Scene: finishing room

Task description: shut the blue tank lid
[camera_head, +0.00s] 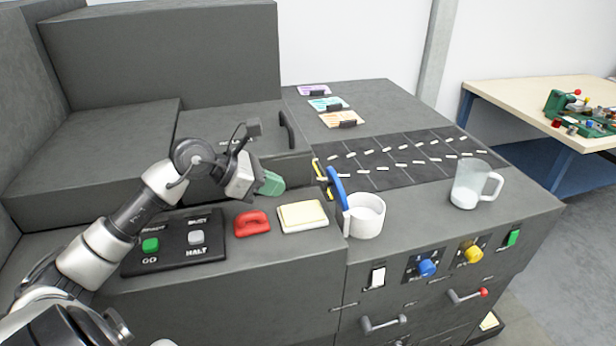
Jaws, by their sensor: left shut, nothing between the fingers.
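The blue tank lid (337,189) stands open, tipped up nearly on edge at the left rim of a round white tank (365,222). The tank's top is uncovered and its inside shows. My left gripper (272,184), with green fingertips, is shut and empty. It is to the left of the lid, apart from it, above the grey worktop behind a red handle-like piece. My right gripper is not in view.
A yellow piece (319,171) stands just behind and left of the lid. A red piece (252,223) and a cream block (303,216) lie between the button panel (172,265) and the tank. A clear jug (467,186) stands to the right.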

